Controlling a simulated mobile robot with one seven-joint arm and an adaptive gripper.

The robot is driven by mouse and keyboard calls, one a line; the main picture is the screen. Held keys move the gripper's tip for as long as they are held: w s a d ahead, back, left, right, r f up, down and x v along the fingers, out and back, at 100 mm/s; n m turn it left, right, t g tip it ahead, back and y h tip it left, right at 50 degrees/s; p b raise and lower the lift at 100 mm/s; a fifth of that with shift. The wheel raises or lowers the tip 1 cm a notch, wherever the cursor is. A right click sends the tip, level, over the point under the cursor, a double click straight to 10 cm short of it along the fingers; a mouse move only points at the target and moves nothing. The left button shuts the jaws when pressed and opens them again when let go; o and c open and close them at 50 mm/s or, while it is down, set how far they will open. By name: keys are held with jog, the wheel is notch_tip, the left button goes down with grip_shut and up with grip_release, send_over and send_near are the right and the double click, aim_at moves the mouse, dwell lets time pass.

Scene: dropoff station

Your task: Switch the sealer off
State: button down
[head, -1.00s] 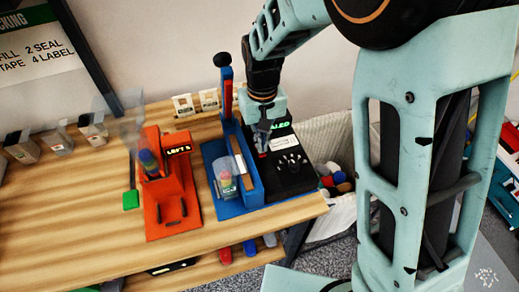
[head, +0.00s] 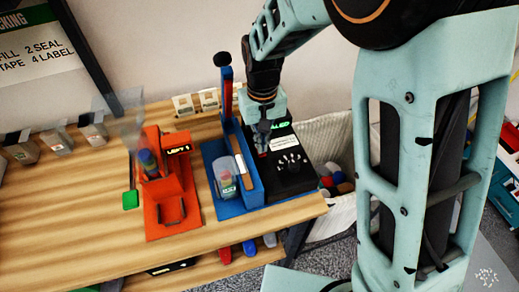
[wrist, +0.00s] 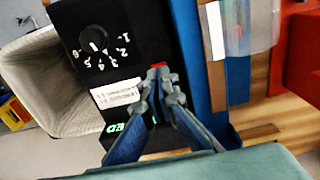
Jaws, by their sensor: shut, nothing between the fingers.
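The sealer is a blue machine (head: 240,208) with an upright blue and red lever arm, and a black control box (head: 298,182) joins its right side. The box has a round dial with numbers, clear in the wrist view (wrist: 93,38), a white label and a lit green display (wrist: 116,127). A small red switch (wrist: 158,65) sits at the box's edge beside the blue part. My gripper (head: 262,150) is shut and empty over the box. In the wrist view its fingertips (wrist: 160,76) are right at the red switch and partly cover it; contact cannot be told.
An orange machine (head: 172,205) with a small display stands left of the sealer. A pale bin (head: 335,150) with coloured items is right of the table edge. The wooden table (head: 70,215) is clear at front left.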

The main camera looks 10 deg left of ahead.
jog(key=shift+f+b, duration=0.75)
jog(key=shift+f, duration=0.35)
dwell(0.3)
jog(key=shift+r+p, duration=2.55)
jog(key=shift+r, duration=1)
